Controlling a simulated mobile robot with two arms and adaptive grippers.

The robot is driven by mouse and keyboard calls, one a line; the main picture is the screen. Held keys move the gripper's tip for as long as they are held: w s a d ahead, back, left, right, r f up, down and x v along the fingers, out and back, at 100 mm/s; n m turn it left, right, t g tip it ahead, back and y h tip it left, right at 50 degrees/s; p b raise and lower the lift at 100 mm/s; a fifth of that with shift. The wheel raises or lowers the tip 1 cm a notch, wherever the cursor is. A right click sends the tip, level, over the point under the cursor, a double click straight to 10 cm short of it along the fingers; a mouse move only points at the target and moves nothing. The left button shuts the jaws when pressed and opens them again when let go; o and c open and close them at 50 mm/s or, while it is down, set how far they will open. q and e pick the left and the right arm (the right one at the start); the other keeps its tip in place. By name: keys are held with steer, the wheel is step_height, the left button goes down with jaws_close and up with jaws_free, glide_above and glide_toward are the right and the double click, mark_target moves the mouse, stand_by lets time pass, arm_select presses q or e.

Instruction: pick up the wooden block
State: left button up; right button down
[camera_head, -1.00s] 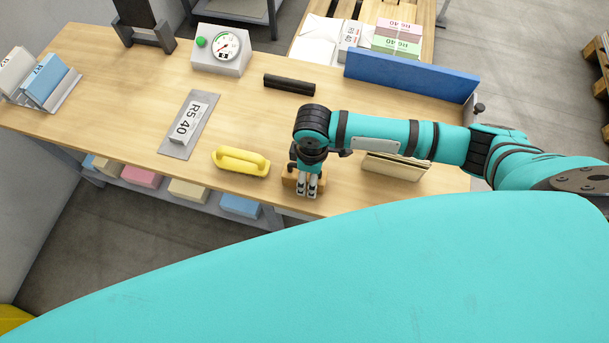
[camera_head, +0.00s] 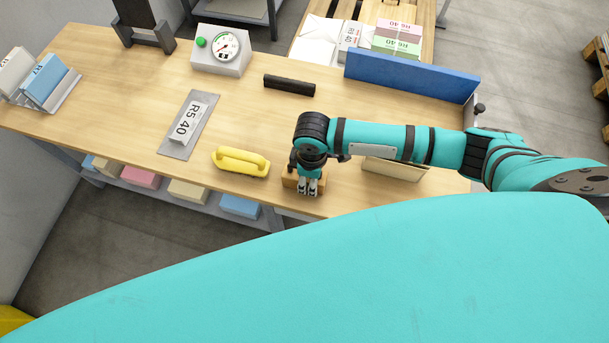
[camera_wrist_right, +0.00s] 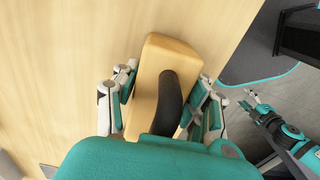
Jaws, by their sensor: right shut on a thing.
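The wooden block (camera_head: 290,181) is a light tan block near the front edge of the wooden table (camera_head: 120,90). In the right wrist view the block (camera_wrist_right: 143,97) has a dark curved strip on its top. My right gripper (camera_head: 308,188) is over it, with its fingers on either side. In the wrist view the right gripper (camera_wrist_right: 165,100) is shut on the block's two long sides. I cannot tell any gap between block and table. My left gripper (camera_wrist_right: 252,103) shows small at the right of the wrist view, away from the block; its jaw state is unclear.
A tan upright holder (camera_head: 394,168) stands to the right, partly behind my arm. A black bar (camera_head: 289,84), a gauge box (camera_head: 221,50) and a labelled plate (camera_head: 184,128) are farther back.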

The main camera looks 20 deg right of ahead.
steer(key=shift+r, duration=0.1)
steer(key=shift+w+r, duration=0.1)
steer(key=shift+r, duration=0.4)
step_height(320, 180, up, 2)
steer(key=shift+r, duration=0.15)
steer(key=s+a+r, duration=0.1)
steer(key=s+a, duration=0.2)
steer(key=s, duration=0.5)
steer(key=s+a+r, duration=0.1)
steer(key=s+a, duration=0.2)
steer(key=s, duration=0.4)
steer(key=w+d+r+m+p, duration=0.1)
steer(key=w+d+r+m, duration=0.4)
steer(key=r, duration=0.6)
steer(key=w+d+r+m+p, duration=0.1)
steer(key=w+d+r+m, duration=0.5)
steer(key=r, duration=0.5)
steer(key=shift+w+d+m, duration=0.3)
steer(key=shift+w+d, duration=0.15)
steer(key=shift+w, duration=0.75)
